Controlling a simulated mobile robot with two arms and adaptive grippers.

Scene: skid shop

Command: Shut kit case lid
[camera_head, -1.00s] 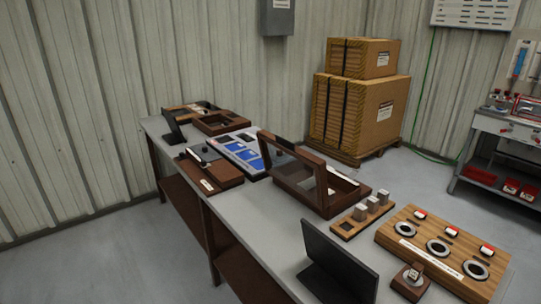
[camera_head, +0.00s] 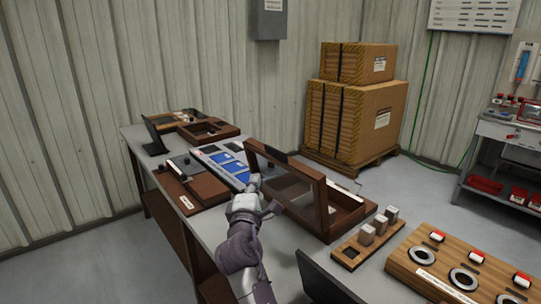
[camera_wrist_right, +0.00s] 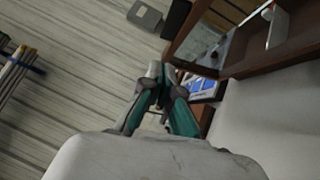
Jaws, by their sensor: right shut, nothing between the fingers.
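The kit case (camera_head: 345,215) is a brown wooden box on the grey bench. Its framed lid (camera_head: 290,182), with a clear panel, stands open and tilted up on the case's left side. My right gripper (camera_head: 254,182) is shut and empty, at the outer left side of the lid; I cannot tell whether it touches the frame. In the right wrist view the closed fingers (camera_wrist_right: 160,84) show beside the brown lid frame (camera_wrist_right: 190,67). My left gripper is not in view.
A block holder (camera_head: 368,238) and a wooden board with rings (camera_head: 463,278) stand right of the case. A dark panel (camera_head: 325,280) stands in front. A blue-and-white tray (camera_head: 222,165) and a brown box (camera_head: 192,185) lie left of the lid.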

